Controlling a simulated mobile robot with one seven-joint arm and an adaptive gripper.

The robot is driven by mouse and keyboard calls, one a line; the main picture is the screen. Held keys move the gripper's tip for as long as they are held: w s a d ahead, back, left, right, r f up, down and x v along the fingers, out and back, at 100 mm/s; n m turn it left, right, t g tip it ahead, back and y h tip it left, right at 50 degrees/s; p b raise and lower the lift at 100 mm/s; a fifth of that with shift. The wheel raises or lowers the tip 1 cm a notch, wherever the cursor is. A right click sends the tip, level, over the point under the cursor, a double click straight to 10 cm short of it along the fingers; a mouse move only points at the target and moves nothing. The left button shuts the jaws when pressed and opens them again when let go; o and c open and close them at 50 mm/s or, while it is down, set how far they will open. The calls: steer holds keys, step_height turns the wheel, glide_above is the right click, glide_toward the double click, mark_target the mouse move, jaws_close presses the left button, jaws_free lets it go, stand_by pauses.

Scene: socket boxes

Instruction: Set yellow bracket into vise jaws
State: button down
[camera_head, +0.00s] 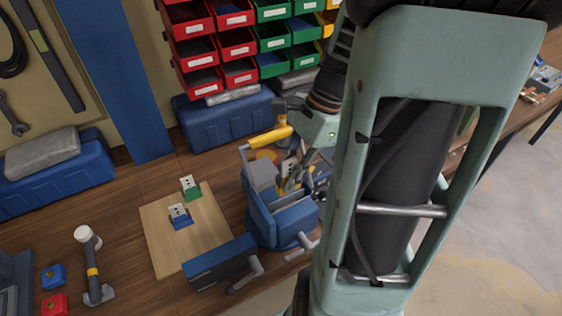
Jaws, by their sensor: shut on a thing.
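The blue vise (279,220) stands near the front edge of the wooden bench, its grey jaw block (262,175) facing up. My gripper (293,178) is just above and behind the vise jaws, partly hidden by my arm. It is shut on a small piece with a white socket face (288,167), which seems to be the yellow bracket; a yellow-orange patch (265,155) shows beside it. I cannot tell whether the piece is between the jaws or only above them.
A wooden board (160,245) holds a green bracket (192,194) and a blue bracket (180,222) with white socket faces. A hammer (92,265), blue toolboxes (225,120) and red and green bins (236,43) surround it. My arm hides the right side.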

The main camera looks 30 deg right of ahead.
mark_target(289, 199)
steer(key=shift+f+b, duration=2.2)
steer(key=shift+f, duration=0.9)
steer(key=shift+s+f, duration=0.4)
steer(key=shift+f, duration=0.1)
steer(key=c, duration=1.8)
jaws_free()
steer(key=shift+s+b, duration=0.1)
steer(key=shift+b, duration=0.25)
steer(key=shift+c, duration=0.2)
steer(key=v, duration=1.3)
steer(key=shift+a+r, duration=0.2)
